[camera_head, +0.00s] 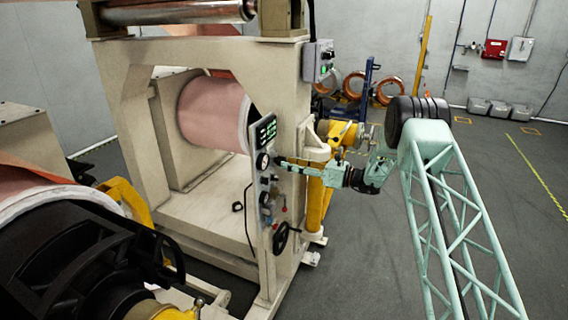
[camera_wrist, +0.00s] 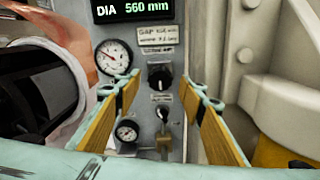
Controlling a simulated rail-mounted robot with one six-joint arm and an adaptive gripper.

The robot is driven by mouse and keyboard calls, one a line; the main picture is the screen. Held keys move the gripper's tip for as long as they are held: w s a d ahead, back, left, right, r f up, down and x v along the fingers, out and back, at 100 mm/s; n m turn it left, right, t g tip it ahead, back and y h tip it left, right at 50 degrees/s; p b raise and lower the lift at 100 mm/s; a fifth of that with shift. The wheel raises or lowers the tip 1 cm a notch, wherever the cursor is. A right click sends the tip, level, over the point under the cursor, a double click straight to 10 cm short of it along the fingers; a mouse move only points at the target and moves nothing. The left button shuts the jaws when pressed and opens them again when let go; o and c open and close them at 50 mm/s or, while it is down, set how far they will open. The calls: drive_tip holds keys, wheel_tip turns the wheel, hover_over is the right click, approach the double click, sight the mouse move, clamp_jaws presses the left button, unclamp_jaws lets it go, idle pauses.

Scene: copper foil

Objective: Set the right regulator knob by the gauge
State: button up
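The grey control panel (camera_head: 264,188) stands on the machine's side. In the wrist view, a larger white gauge (camera_wrist: 113,57) sits at upper left and a smaller gauge (camera_wrist: 127,131) below it. A large black knob (camera_wrist: 160,77) sits right of the upper gauge, with a smaller black knob (camera_wrist: 162,113) below it. The frames do not make clear which is the right regulator knob. My gripper (camera_wrist: 164,88) is open, its yellow-padded fingers apart on either side of the knob column. In the head view my gripper (camera_head: 280,160) is close to the panel; contact cannot be told.
A display (camera_wrist: 134,9) reading DIA 560 mm is above the gauges. A brass valve (camera_wrist: 165,145) is low on the panel. A black handwheel (camera_head: 283,238) juts out below. A beige frame (camera_wrist: 275,80) stands close on the right. Open floor (camera_head: 370,255) lies right of the machine.

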sight(280, 161)
drive_tip(key=shift+x, duration=1.6)
drive_tip(key=shift+c, duration=0.2)
drive_tip(key=c, duration=0.8)
